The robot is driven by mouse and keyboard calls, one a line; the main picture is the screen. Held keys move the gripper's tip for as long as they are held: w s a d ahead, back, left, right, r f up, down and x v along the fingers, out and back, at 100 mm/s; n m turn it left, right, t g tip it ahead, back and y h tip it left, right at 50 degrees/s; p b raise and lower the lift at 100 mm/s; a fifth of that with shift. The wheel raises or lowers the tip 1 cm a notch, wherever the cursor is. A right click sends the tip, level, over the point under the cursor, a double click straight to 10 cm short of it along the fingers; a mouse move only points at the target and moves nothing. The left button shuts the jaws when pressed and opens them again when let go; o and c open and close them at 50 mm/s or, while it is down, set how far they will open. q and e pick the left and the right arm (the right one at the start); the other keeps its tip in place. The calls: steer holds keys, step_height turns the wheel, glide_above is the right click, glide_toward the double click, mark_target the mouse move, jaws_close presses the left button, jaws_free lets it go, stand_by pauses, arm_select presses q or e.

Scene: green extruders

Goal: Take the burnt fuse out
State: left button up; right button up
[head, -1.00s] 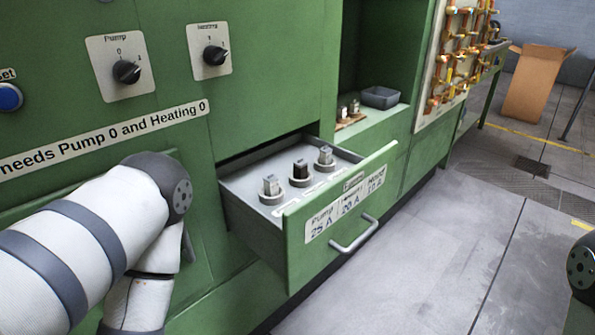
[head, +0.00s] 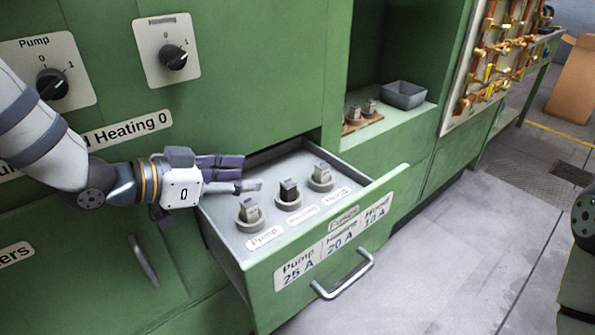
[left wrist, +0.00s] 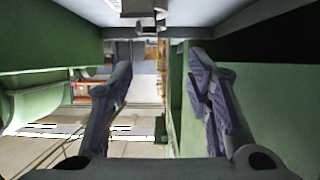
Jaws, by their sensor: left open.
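An open green drawer (head: 262,268) holds three fuses in round sockets, in a row. The middle fuse (head: 289,190) has a dark, blackened body. The nearer fuse (head: 249,210), by the "Pump" label, and the farther fuse (head: 322,173) are light grey. My left gripper (head: 250,173) is open and empty over the drawer's left side, pointing right, just left of the fuses. Its two spread fingers also show in the left wrist view (left wrist: 162,85), where I cannot make out the fuses clearly. My right gripper is out of view.
A niche behind the drawer holds a small wooden board (head: 350,127) with spare fuses (head: 369,107) and a grey bin (head: 404,95). The drawer's handle (head: 343,276) sticks out in front. Pump and heating knobs (head: 173,57) are on the panel above. Floor to the right is clear.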

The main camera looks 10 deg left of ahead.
mark_target(290, 178)
arm_select(q)
steer(key=x, duration=0.3)
steer(key=s+d+b+x, duration=0.1)
steer(key=x, duration=0.6)
steer(key=shift+w+d+f+b, duration=0.1)
steer(key=shift+d+f+b, duration=0.2)
steer(key=shift+d+f, duration=0.1)
steer(key=shift+w+d, duration=0.1)
steer(key=shift+w, duration=0.1)
steer(key=shift+r, duration=0.15)
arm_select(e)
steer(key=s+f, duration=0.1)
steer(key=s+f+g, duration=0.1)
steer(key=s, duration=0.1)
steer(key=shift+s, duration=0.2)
arm_select(q)
jaws_close()
